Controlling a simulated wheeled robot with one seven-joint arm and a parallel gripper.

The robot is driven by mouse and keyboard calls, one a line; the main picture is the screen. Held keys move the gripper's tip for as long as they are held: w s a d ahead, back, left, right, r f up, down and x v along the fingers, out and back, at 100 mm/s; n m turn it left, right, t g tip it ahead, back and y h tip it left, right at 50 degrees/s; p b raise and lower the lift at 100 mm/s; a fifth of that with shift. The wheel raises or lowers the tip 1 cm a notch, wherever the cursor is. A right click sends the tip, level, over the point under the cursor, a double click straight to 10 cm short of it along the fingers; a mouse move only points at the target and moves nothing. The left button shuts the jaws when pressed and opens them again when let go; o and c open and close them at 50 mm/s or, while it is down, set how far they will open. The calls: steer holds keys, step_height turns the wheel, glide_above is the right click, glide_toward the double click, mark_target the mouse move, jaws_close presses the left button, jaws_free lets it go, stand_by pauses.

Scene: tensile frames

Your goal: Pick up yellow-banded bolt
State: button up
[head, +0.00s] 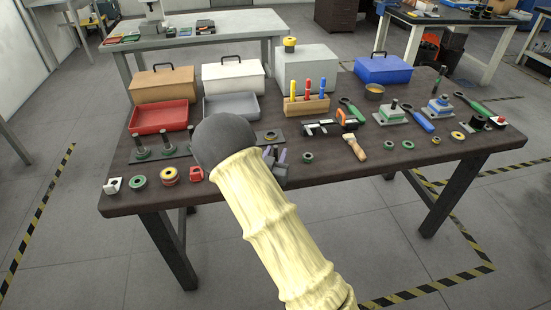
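My arm, in a pale yellow sleeve, reaches up from the bottom over the front of the dark table (330,170). My gripper (271,153) shows only in small part behind the sleeve, low near the table's front middle; its opening cannot be made out. Upright dark bolts with green bands (141,146) stand on a plate at the left. A dark upright bolt (440,78) stands at the back right, its band too small to tell. I cannot make out a yellow-banded bolt for sure; the arm hides part of the table.
A red tray (159,118), a grey tray (231,108) and lidded boxes line the back left. A wooden holder (306,106) carries screwdrivers. A wooden-handled brush (355,147) lies right of the gripper.

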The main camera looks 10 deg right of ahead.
steer(key=shift+s+d+r, duration=0.1)
steer(key=shift+s, duration=0.1)
steer(key=shift+c, duration=0.5)
jaws_close()
steer(key=shift+r, duration=0.1)
step_height(320, 180, up, 10)
steer(key=shift+f+p, duration=0.1)
steer(key=shift+p, duration=0.35)
